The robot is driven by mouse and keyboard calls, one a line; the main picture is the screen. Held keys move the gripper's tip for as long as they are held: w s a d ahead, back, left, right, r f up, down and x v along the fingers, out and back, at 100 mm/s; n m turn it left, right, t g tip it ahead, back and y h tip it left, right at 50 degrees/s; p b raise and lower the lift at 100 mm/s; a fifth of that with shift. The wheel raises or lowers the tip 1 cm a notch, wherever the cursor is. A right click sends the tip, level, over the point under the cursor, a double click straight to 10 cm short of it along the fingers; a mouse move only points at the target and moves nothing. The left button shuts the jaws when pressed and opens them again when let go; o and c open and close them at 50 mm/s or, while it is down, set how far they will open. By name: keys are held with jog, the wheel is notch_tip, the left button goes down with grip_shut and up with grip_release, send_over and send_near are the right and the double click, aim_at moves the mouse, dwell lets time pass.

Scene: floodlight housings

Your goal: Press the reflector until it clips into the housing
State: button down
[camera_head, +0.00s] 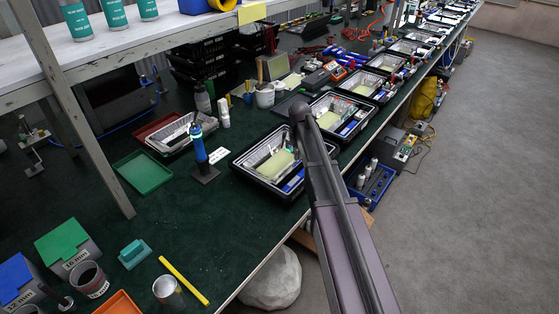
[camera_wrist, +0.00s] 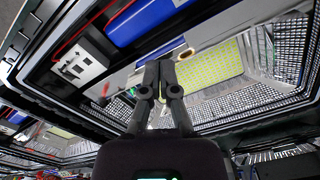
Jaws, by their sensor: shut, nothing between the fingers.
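In the wrist view my gripper (camera_wrist: 160,76) has its two fingers together and holds nothing. Past the fingertips is a black-framed housing (camera_wrist: 45,82). Inside it are a silvery, dimpled reflector (camera_wrist: 291,48), a yellow gridded panel (camera_wrist: 212,66), a blue block (camera_wrist: 148,20) and a white connector (camera_wrist: 80,66) with red wires. The fingertips overlap the reflector's near edge; I cannot tell whether they touch or if it is clipped. In the head view an open housing (camera_head: 240,167) lies left of my arm, with a similar panel and blue block inside. My gripper is hidden there.
More open housings (camera_head: 362,84) run along the green bench (camera_head: 120,235). Grey floor (camera_head: 460,210) is clear on the right.

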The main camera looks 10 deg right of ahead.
jog(key=shift+f+b, duration=0.45)
jog(key=shift+f, duration=0.05)
dwell(1.7)
jog(key=shift+r, duration=0.15)
dwell(0.5)
jog(key=shift+r+p, duration=3.4)
jog(key=shift+p, duration=0.15)
jog(key=s+a+m, duration=0.1)
jog(key=s+m, duration=0.1)
jog(key=s, duration=2.4)
jog(key=shift+s+m, duration=0.15)
jog(key=shift+m, duration=0.25)
